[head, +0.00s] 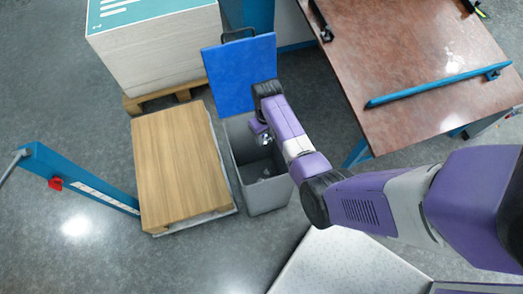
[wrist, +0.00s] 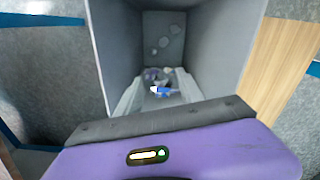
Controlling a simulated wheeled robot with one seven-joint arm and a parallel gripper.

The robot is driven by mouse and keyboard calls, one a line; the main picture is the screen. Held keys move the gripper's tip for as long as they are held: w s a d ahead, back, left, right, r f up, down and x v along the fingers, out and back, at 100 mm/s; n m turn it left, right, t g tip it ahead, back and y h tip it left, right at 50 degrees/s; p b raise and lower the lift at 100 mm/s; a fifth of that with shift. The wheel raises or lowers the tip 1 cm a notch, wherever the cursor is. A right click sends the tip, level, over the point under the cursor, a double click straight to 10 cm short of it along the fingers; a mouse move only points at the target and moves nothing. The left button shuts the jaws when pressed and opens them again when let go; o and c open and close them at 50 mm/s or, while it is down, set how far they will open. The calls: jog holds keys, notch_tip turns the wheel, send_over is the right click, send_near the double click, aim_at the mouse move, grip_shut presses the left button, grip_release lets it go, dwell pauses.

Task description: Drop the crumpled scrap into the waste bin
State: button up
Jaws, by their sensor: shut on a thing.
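The waste bin (head: 276,195) is a tall grey box with its blue lid (head: 240,75) swung up at the back. My gripper (head: 264,140) is over the bin's open mouth, pointing down. In the wrist view my gripper (wrist: 158,92) shows its two pale fingers against the inside of the bin (wrist: 215,45). The crumpled scrap (wrist: 160,88), small, whitish and blue, shows between the fingertips, and my gripper is shut on it. Its outline is hard to separate from the pale bits in the bin behind it. In the head view the scrap is too small to make out clearly.
A wooden-topped stack (head: 180,165) stands close left of the bin. A large white stack on a pallet (head: 150,60) is behind it. A blue post (head: 85,185) leans at the far left. A reddish-brown table (head: 420,50) with a blue bar stands to the right.

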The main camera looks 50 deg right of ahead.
jog(key=shift+f, duration=0.5)
jog(key=o, duration=1.4)
jog(key=shift+c, duration=0.2)
jog(key=shift+r, duration=0.1)
jog(key=shift+r+p, duration=0.4)
jog(key=shift+r, duration=3.45)
